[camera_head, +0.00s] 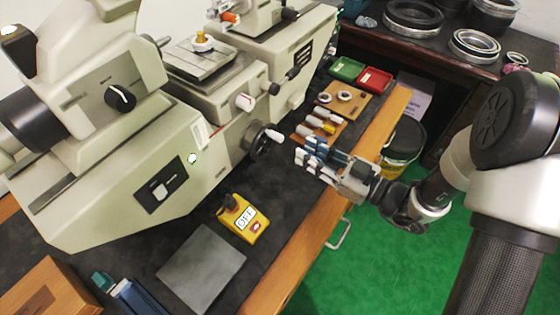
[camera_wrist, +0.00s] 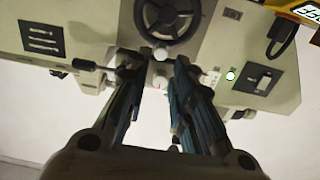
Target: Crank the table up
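A black handwheel (camera_head: 259,147) with a white crank knob (camera_head: 275,136) sits on the front of the pale machine (camera_head: 165,165). The machine's grey table (camera_head: 198,62) is above it, with a brass-coloured piece on top. In the wrist view the handwheel (camera_wrist: 168,18) is at the top, beyond the fingertips. My gripper (camera_head: 306,158) is to the right of the handwheel in the head view, apart from it, over the bench edge. In the wrist view my gripper (camera_wrist: 157,66) has a gap between its fingers and holds nothing. White round knobs (camera_wrist: 160,55) show through that gap.
A yellow OFF switch box (camera_head: 243,218) and a grey plate (camera_head: 202,268) lie on the dark bench. Wooden blocks with rings (camera_head: 342,98) and plugs, a green tray (camera_head: 346,69) and a red tray (camera_head: 374,80) lie beyond my gripper. The green floor (camera_head: 380,270) is clear.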

